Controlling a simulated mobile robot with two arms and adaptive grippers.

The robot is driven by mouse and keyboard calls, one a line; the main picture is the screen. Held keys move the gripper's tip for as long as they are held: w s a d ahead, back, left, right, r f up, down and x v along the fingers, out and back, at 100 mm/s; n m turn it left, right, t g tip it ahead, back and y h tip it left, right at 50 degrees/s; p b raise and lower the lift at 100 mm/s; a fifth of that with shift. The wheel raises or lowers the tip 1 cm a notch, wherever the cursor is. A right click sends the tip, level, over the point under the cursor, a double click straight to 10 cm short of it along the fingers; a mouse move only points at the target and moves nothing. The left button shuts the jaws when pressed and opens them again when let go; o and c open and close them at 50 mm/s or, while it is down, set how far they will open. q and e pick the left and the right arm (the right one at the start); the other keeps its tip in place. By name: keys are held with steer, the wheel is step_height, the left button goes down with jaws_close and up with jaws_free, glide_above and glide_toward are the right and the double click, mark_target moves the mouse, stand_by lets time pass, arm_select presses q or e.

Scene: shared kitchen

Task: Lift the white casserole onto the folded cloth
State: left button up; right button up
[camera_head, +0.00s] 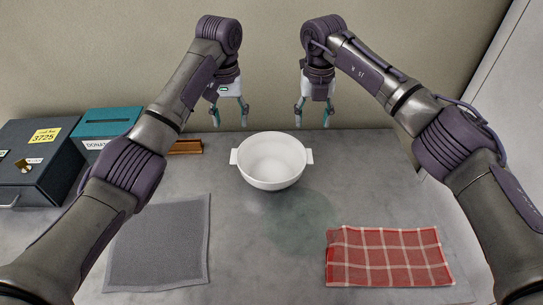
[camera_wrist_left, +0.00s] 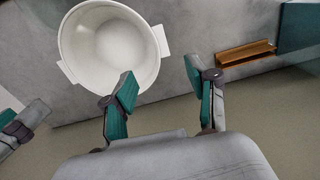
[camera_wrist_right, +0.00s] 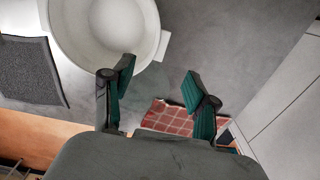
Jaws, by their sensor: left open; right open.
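The white casserole (camera_head: 272,161) is a round empty pot with two side handles, upright on the grey counter near its back edge. A red checked cloth (camera_head: 388,257) lies folded flat at the front right. A grey cloth (camera_head: 158,243) lies flat at the front left. My left gripper (camera_head: 230,116) is open and empty, above and behind the casserole's left side. My right gripper (camera_head: 312,116) is open and empty, above and behind its right side. Both wrist views show the casserole, in the left one (camera_wrist_left: 108,45) and the right one (camera_wrist_right: 105,28), apart from the fingers.
A dark metal box (camera_head: 45,165) and a teal donation box (camera_head: 106,128) stand at the left. A small brown wooden holder (camera_head: 186,147) lies left of the casserole near the wall. A darker patch (camera_head: 300,222) marks the counter, which is clear between the cloths.

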mark_target(235, 155)
arm_select(q)
step_height(235, 155, down, 14)
steer(key=shift+s+r, duration=0.15)
arm_select(e)
step_height(235, 155, down, 14)
steer(key=shift+s+r, duration=0.15)
arm_select(q)
jaws_close()
arm_select(e)
jaws_close()
arm_select(q)
steer(key=shift+r, duration=0.1)
arm_select(e)
steer(key=shift+r, duration=0.1)
